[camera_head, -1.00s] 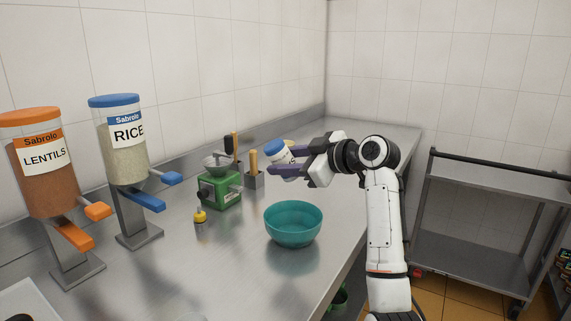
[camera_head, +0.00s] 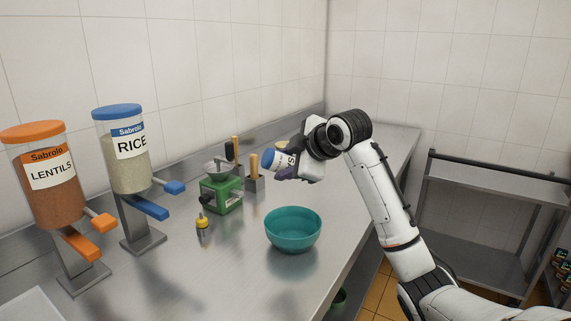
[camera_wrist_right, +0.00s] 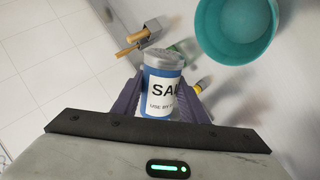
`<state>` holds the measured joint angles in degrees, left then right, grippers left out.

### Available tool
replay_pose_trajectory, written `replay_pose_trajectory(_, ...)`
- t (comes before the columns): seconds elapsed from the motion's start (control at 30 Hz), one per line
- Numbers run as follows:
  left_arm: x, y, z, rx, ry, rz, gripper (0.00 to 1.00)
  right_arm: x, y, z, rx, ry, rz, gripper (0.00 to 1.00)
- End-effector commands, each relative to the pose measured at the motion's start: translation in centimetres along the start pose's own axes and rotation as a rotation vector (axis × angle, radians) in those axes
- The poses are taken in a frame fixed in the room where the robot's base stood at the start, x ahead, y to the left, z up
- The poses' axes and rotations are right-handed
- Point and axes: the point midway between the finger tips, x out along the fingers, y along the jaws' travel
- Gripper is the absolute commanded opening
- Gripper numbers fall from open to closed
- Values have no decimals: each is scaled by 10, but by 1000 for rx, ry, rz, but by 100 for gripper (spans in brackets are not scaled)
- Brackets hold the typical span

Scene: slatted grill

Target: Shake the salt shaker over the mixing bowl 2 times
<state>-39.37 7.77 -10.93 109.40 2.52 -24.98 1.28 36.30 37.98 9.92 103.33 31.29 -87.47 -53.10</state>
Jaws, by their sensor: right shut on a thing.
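The salt shaker (camera_head: 270,158) is blue with a white label reading "SAL" in the right wrist view (camera_wrist_right: 163,92), where its grey top also shows. My right gripper (camera_head: 285,166) is shut on its sides and holds it in the air. In the head view the shaker lies tilted nearly on its side, its blue end pointing left. The teal mixing bowl (camera_head: 293,232) stands on the counter, below the shaker in the head view. In the wrist view the bowl (camera_wrist_right: 237,32) is at upper right, apart from the shaker. My left gripper is out of view.
Lentils (camera_head: 50,185) and rice (camera_head: 128,150) dispensers stand at the left on the steel counter (camera_head: 210,280). A metal cart (camera_head: 480,225) is at right.

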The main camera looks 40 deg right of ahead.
Motion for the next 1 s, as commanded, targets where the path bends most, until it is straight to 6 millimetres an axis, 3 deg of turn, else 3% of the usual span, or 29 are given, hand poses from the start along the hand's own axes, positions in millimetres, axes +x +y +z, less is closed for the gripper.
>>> replay_pose_trajectory(0.17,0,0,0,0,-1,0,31,-2,3,-2,-50,-37,2,14)
replay_pose_trajectory(0.6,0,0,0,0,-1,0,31,-11,15,-9,-439,-350,-4,14)
replay_pose_trajectory(1.0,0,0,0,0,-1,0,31,-12,15,-10,-487,-388,-6,14)
